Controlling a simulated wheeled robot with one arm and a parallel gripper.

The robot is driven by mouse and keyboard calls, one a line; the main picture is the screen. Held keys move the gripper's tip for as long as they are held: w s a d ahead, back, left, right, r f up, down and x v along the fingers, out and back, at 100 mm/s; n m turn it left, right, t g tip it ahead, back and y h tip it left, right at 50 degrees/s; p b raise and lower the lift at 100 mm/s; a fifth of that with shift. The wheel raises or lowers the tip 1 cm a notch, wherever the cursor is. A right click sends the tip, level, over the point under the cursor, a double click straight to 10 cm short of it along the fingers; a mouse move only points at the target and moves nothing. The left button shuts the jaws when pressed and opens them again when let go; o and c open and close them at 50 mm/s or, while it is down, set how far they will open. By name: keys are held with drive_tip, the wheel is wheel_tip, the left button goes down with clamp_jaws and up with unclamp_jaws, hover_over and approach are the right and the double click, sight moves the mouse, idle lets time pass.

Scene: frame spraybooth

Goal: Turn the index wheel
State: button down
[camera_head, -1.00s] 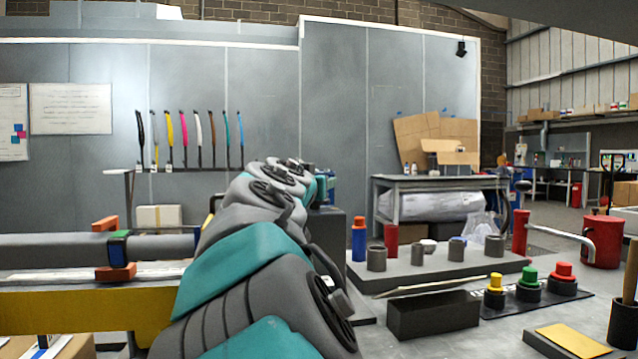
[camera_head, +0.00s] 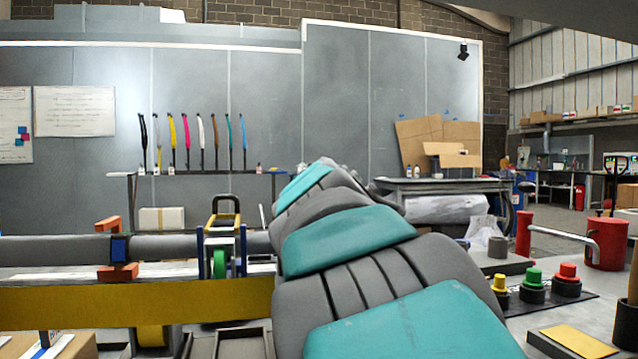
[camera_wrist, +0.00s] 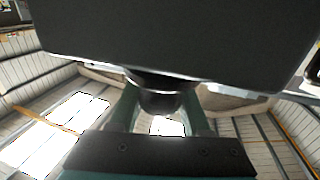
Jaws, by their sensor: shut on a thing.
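My gripper (camera_wrist: 160,97) shows in the wrist view, its two teal fingers on either side of a dark round knob (camera_wrist: 161,104). It is shut on this knob, which sits at the near edge of a large dark block (camera_wrist: 170,38). I cannot tell whether the knob belongs to the index wheel. In the head view my arm hides the gripper and what it holds.
A grey pipe (camera_head: 65,249) and a yellow beam (camera_head: 130,304) lie at left. Yellow, green and red buttons (camera_head: 534,276) stand at right, near a red pot (camera_head: 605,244). A bench (camera_head: 450,186) stands behind. My arm covers the middle.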

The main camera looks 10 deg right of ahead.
drive_tip(key=shift+c, duration=1.8)
unclamp_jaws()
